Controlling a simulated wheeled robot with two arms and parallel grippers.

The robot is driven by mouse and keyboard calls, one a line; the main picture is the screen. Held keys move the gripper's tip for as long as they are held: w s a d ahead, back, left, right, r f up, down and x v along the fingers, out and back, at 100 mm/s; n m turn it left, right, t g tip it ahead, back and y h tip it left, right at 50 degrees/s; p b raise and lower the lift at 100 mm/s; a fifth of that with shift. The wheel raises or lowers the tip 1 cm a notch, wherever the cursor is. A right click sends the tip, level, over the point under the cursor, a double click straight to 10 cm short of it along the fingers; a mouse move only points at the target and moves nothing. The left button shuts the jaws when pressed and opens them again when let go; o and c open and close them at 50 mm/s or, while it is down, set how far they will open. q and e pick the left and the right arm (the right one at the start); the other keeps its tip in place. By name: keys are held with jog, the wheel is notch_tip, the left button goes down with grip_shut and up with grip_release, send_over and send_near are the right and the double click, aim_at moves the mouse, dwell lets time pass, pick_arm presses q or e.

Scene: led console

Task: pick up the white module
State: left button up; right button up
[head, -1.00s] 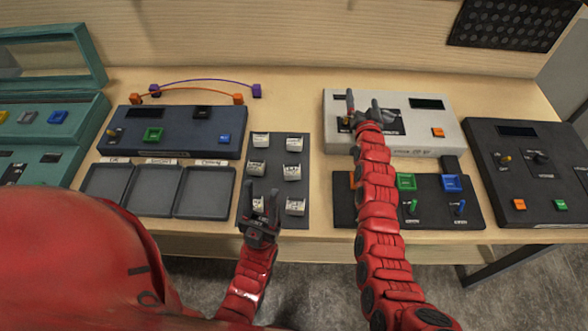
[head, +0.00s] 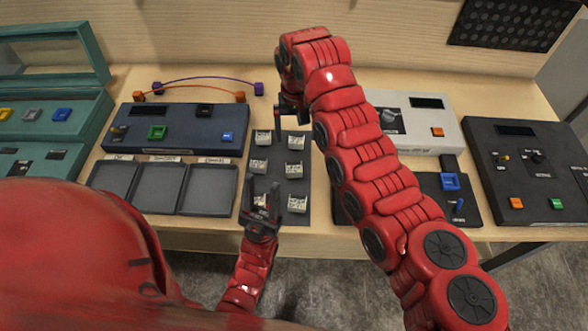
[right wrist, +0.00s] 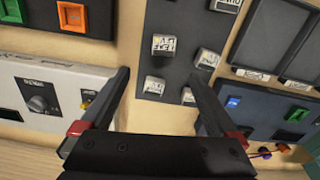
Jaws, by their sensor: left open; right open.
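Several small white modules (head: 259,166) sit in two columns on a dark mat (head: 278,182) at the middle of the table. They also show in the right wrist view, where one module (right wrist: 162,45) lies between and beyond my fingers. My right gripper (head: 291,112) is above the mat's far end, open and empty. In the right wrist view my right gripper (right wrist: 163,82) has its fingers wide apart, with modules beneath it. My left gripper (head: 262,197) is open at the mat's near end, partly covering a module there. Which module is meant, I cannot tell.
Empty trays (head: 156,188) and a dark blue console (head: 180,128) lie left of the mat. A light console (head: 420,120) and dark consoles (head: 530,175) stand to the right, partly behind my right arm. Cables (head: 205,83) arch at the back.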

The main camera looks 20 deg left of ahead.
jog(key=b, duration=0.1)
send_over(294, 165)
jog(key=f, duration=0.5)
jog(key=shift+w+d, duration=0.1)
jog(key=shift+d, duration=0.1)
notch_tip(294, 165, down, 4)
jog(key=shift+d+f+p, duration=0.1)
jog(key=shift+p, duration=0.7)
jog(key=f+p, duration=0.2)
jog(key=p, duration=0.1)
jog(key=shift+s+a+f, duration=0.25)
jog(key=shift+f, duration=0.15)
jog(key=shift+f+b, duration=0.3)
jog(key=shift+f, duration=0.35)
jog(key=shift+w+f, duration=0.1)
jog(key=shift+f, duration=0.55)
jog(key=c, duration=1.5)
jog(key=shift+r, duration=0.1)
